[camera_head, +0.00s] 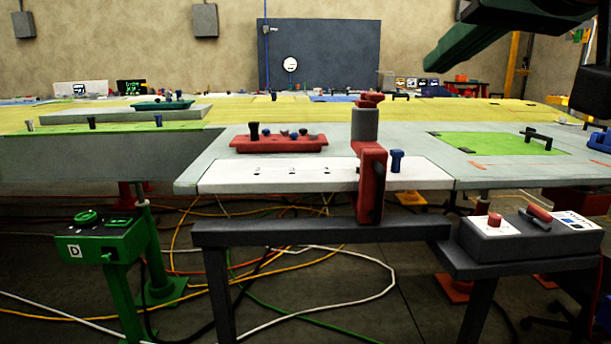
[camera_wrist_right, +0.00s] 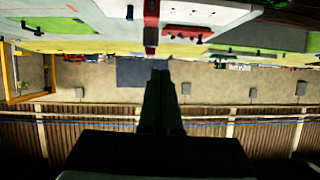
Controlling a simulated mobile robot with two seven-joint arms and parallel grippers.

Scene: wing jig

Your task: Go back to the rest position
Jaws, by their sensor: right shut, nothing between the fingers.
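My right gripper (camera_head: 430,62) comes in at the upper right of the head view, raised above the bench and apart from everything. Its dark green fingers point left. In the right wrist view its fingers (camera_wrist_right: 159,72) lie side by side, shut and empty. My left gripper shows in neither view. A red clamp (camera_head: 372,180) with a grey cylinder stands at the front edge of the bench, over a white plate (camera_head: 300,176). The clamp also shows in the right wrist view (camera_wrist_right: 151,22), which is upside down.
A long grey bench (camera_head: 212,184) with a yellow-green surface runs across. It carries a red holder (camera_head: 279,143) and a green panel (camera_head: 495,144). A dark low stand (camera_head: 320,231), a grey control box (camera_head: 522,232) and a green control box (camera_head: 102,244) stand in front. Cables cross the floor.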

